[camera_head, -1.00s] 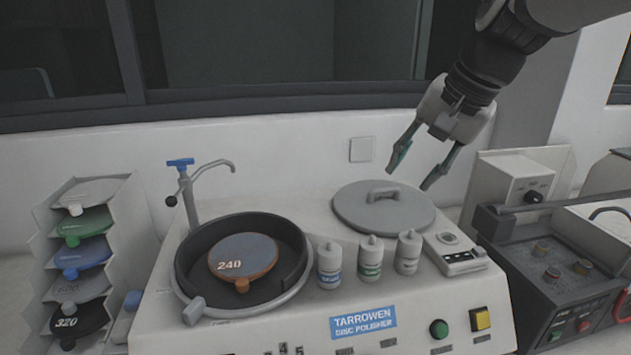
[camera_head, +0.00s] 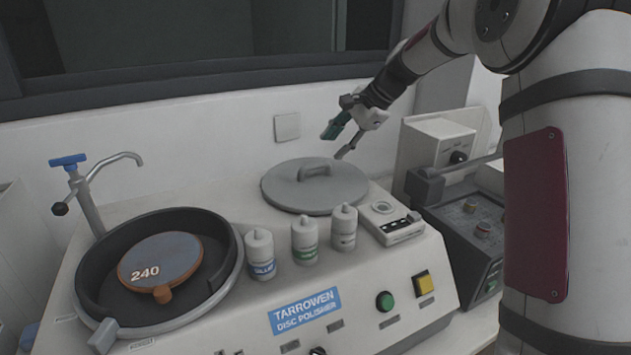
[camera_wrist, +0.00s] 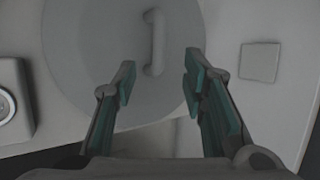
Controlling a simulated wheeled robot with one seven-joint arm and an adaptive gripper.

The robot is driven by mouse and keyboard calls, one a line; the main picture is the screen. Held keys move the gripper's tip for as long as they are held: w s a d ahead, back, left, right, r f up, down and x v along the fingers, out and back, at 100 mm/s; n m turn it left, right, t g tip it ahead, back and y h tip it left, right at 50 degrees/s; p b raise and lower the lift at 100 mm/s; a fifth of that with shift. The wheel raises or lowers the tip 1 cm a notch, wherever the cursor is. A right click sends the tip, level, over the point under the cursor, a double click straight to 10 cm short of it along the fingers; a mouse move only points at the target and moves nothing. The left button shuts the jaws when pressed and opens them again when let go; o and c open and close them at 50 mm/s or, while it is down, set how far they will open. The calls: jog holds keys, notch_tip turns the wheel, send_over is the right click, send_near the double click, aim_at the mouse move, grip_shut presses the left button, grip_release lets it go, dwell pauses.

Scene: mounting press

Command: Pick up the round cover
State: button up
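The round cover (camera_head: 290,193) is a flat grey disc with a raised bar handle (camera_head: 315,170) on top. It lies on the right part of the disc polisher's white top (camera_head: 235,213). My gripper (camera_head: 338,146) is open and empty, above and behind the cover's right side. In the wrist view, the cover (camera_wrist: 82,45) fills the upper middle, and its handle (camera_wrist: 155,45) lies beyond the fingertips, roughly in line with the gap between them. My gripper (camera_wrist: 158,85) touches nothing that I can see.
Three small bottles (camera_head: 304,243) stand in front of the cover. A small control box (camera_head: 390,222) sits at its right. The bowl with the 240 disc (camera_head: 160,258) is at left. The wall with a square plate (camera_head: 287,127) is close behind. Other equipment (camera_head: 465,215) stands at right.

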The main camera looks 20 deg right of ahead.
aim_at(317, 164)
jog(key=shift+a+p+x, duration=0.1)
jog(key=shift+p+x, duration=0.25)
jog(key=shift+x, duration=1.75)
jog(key=shift+a+p+x, duration=0.15)
jog(key=shift+p+x, duration=0.2)
jog(key=shift+x, duration=1.8)
jog(key=shift+s, duration=0.2)
grip_shut()
